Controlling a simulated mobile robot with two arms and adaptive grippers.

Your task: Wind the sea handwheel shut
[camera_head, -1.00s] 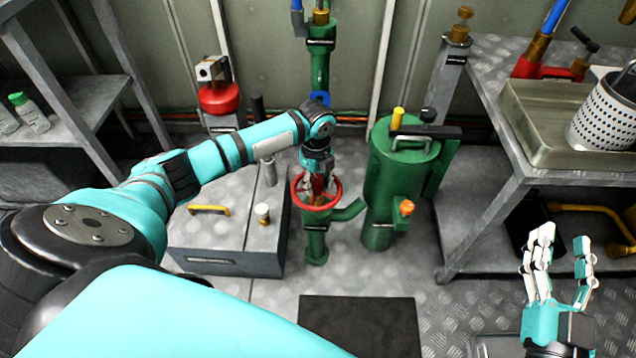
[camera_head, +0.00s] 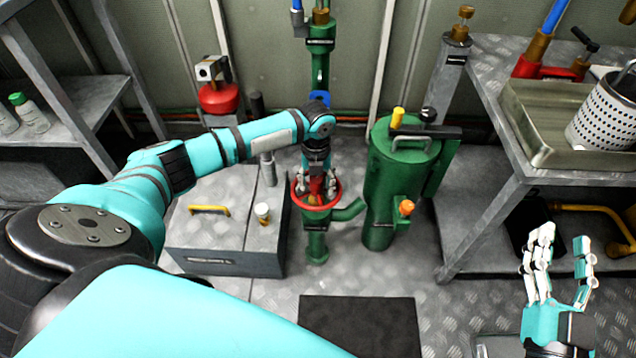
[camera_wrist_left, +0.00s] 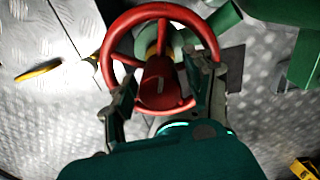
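The red handwheel (camera_head: 335,198) sits on top of a green valve body (camera_head: 316,245) that stands on the floor in the head view. It fills the upper middle of the left wrist view (camera_wrist_left: 112,48), with its rim, spokes and a red hub piece visible. My left gripper (camera_head: 317,188) points down over the wheel. In the left wrist view its two fingers (camera_wrist_left: 163,92) are spread, one on each side of the red hub piece, with gaps showing. Whether a finger touches the rim or a spoke is unclear. My right gripper (camera_head: 563,262) is open and empty at the lower right.
A green cylinder (camera_head: 390,190) with an orange knob (camera_head: 406,207) stands close right of the wheel. A grey chest (camera_head: 225,250) with a yellow handle is close left. A metal bench (camera_head: 490,215) stands at right. A dark mat (camera_head: 360,325) lies in front.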

